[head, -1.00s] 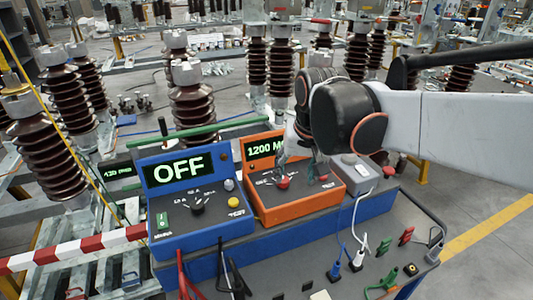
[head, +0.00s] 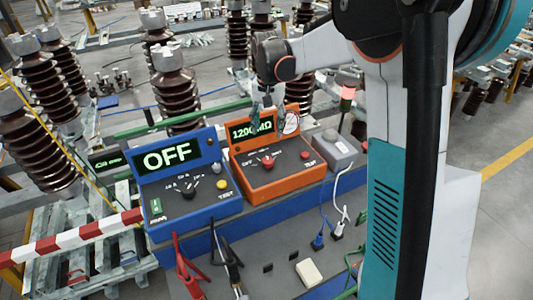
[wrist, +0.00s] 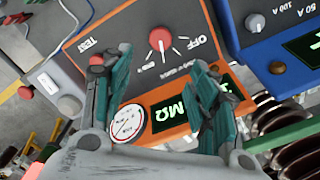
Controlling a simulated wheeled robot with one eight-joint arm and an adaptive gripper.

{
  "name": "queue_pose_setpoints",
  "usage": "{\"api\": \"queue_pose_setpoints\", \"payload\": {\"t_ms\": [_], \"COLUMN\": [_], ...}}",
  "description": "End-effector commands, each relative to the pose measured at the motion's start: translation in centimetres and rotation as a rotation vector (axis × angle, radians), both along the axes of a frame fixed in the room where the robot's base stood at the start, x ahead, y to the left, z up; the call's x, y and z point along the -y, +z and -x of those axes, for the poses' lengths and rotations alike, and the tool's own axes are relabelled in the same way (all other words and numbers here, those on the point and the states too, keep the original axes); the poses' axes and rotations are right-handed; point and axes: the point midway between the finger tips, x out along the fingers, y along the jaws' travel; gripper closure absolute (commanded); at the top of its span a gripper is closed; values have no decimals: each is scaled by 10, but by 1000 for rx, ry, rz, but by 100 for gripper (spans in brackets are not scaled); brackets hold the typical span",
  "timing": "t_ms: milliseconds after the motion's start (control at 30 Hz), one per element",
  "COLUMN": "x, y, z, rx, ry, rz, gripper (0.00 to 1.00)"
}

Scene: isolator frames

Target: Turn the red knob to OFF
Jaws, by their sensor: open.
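The red knob (head: 268,162) sits on the sloping face of an orange tester (head: 290,182), whose display reads 1200 MΩ. In the wrist view the knob (wrist: 160,39) is unobstructed, with the OFF label to its right; its pointer appears aimed away from OFF, toward the display side. My gripper (head: 268,118) is open and empty, above and behind the knob near the display's top edge. In the wrist view its teal fingers (wrist: 153,72) are spread apart, with the knob beyond the gap and untouched. A round gauge shows beside the left finger.
A blue tester (head: 185,210) reading OFF stands close on the left, with a black knob. A grey box (head: 335,148) is on the right. Plugs and cables (head: 318,240) cover part of the bench front. Brown insulators stand behind.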

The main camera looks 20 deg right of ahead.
Motion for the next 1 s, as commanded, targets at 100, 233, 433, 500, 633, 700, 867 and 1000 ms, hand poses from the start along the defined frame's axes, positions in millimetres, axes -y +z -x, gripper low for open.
{"api": "queue_pose_setpoints", "payload": {"t_ms": [100,233,433,500,633,700,867,1000], "x": [0,0,0,0,0,0,0,0], "y": [-11,-32,-72,-86,-108,-118,-132,-136], "z": [-1,0,0,0,0,0,0,0], "rx": [-1,0,0,0,0,0,0,0], "ry": [-1,0,1,1,1,1,1,1], "rz": [-1,0,0,0,0,0,0,0], "gripper": [46,46,46,46,46,46,46,46]}}
